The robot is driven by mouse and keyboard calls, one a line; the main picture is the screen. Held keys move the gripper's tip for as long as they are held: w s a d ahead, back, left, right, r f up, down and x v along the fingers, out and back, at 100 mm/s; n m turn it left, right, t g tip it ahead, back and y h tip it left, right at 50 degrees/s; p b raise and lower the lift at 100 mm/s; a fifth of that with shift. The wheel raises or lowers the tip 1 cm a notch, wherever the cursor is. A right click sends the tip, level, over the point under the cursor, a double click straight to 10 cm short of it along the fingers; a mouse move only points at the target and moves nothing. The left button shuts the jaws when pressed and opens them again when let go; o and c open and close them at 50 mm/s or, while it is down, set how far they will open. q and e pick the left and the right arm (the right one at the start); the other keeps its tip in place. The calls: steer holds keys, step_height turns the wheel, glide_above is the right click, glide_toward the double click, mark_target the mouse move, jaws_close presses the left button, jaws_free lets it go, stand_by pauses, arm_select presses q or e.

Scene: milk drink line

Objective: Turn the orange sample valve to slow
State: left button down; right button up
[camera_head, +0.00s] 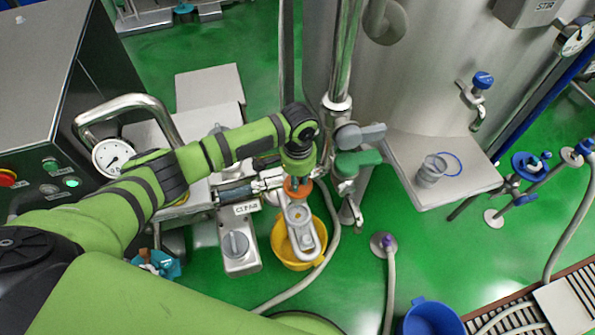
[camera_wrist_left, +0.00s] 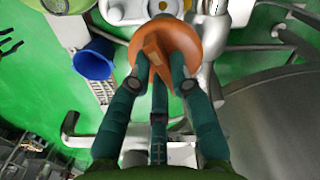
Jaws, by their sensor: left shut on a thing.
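The orange sample valve (camera_head: 292,190) is a round knob below the steel pipework, above a yellow bucket. In the left wrist view, the orange valve (camera_wrist_left: 185,42) shows as a disc with a raised ridge across it. My left gripper (camera_head: 297,181) reaches down onto the knob from above. In the left wrist view, its dark teal fingers (camera_wrist_left: 160,76) are closed around the ridge, one on each side. The fingers and wrist hide part of the knob in the head view. I cannot make out a slow mark. My right gripper is not in view.
The yellow bucket (camera_head: 282,245) stands below. A box with a grey knob and label (camera_head: 238,247) is to the left. Grey (camera_head: 360,135) and green (camera_head: 357,162) handles are close on the right. A steel shelf (camera_head: 455,190) bears a cup (camera_head: 432,170). A hose runs along the floor.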

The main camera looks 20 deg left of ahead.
arm_select(q)
steer(key=shift+w+r+n+p, duration=0.1)
steer(key=shift+n+p, duration=0.4)
steer(key=shift+n, duration=0.1)
steer(key=c, duration=1.1)
jaws_free()
step_height(320, 180, up, 12)
steer(key=shift+d, duration=0.1)
